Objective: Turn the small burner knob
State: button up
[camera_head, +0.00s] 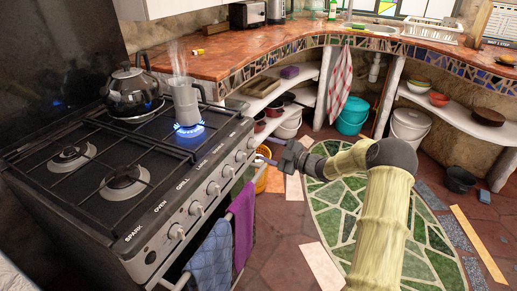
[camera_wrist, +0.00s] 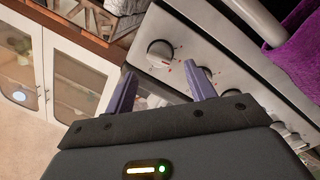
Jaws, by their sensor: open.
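The stove (camera_head: 130,190) has a row of round silver knobs along its front panel, with labels above some of them. A blue flame (camera_head: 190,129) burns under a steaming grey pot (camera_head: 184,102) on the front right burner. My gripper (camera_head: 262,160) is in front of the panel's right end. In the wrist view it is open and empty (camera_wrist: 160,72), with its two purple fingers apart. One knob (camera_wrist: 160,53) shows just beyond and between the fingertips; I see no contact. No label names this knob as the small burner's.
A black kettle (camera_head: 134,90) stands on the back burner. Blue (camera_head: 210,262) and purple (camera_head: 243,222) towels hang from the oven rail below the knobs. More knobs (camera_wrist: 280,128) lie at lower right in the wrist view. Open floor with a green mosaic (camera_head: 335,205) lies to the right.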

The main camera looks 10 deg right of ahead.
aim_at(257, 145)
jog(key=x, duration=0.5)
jog(key=shift+d+b, duration=0.1)
jog(key=shift+b, duration=0.2)
jog(key=shift+c, duration=0.4)
jog(key=c, duration=0.9)
